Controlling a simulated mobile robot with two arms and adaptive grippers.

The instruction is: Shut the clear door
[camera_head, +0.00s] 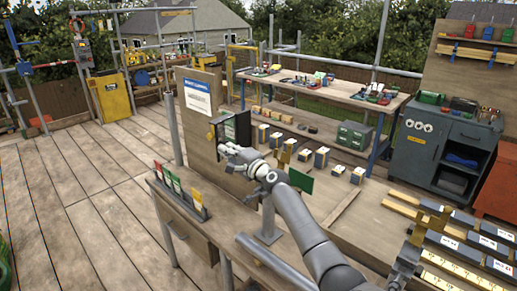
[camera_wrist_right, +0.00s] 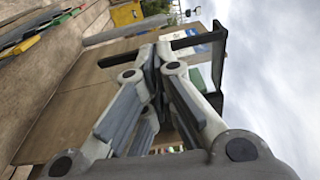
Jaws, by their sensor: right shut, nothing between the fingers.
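A dark-framed case with the clear door (camera_head: 237,127) is mounted on the upright wooden panel in the head view. The frame stands out from the panel; its exact angle is hard to tell. In the wrist view a black frame (camera_wrist_right: 219,60) rises beside my fingers, and the pane itself cannot be made out. My right gripper (camera_head: 224,149) is shut and empty at the lower part of the case, close to the frame. I cannot tell whether it touches. Its fingers also show in the wrist view (camera_wrist_right: 158,55). My left gripper is not in view.
A white and blue sign (camera_head: 198,97) is on the panel. Below, a wooden bench (camera_head: 215,236) carries a rack of coloured cards (camera_head: 179,190). A grey post (camera_head: 268,215) stands under my arm. Right of it are several small blocks and a green plate (camera_head: 301,181).

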